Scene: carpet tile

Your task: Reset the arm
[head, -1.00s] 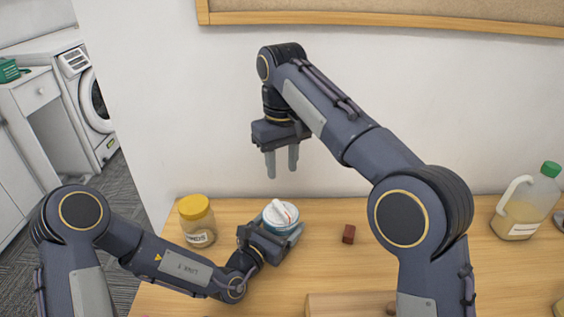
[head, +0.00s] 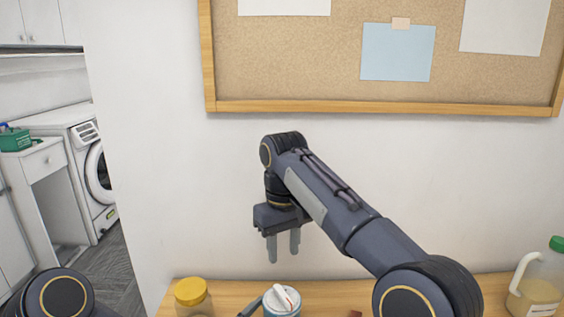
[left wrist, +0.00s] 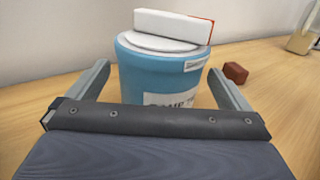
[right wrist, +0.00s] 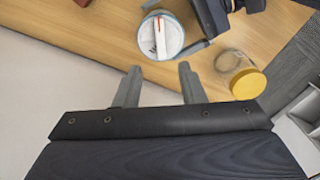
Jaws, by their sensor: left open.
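My right gripper (head: 283,246) is raised in front of the wall, pointing down, with its two fingers apart and nothing between them. It also shows empty in the right wrist view (right wrist: 157,88). My left gripper (left wrist: 160,88) is open around a blue tub (left wrist: 160,72) with a white lid; a finger stands on each side, with a visible gap. A white block-like item with a red edge (left wrist: 173,27) lies on the lid. In the head view the tub (head: 282,303) is at the bottom edge, and most of my left gripper is cut off.
A yellow-lidded jar (head: 192,297) stands left of the tub on the wooden table (head: 237,292). A green-capped jug (head: 537,285) is at the right. A dark red block (left wrist: 236,73) lies right of the tub. A corkboard (head: 300,70) hangs above.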

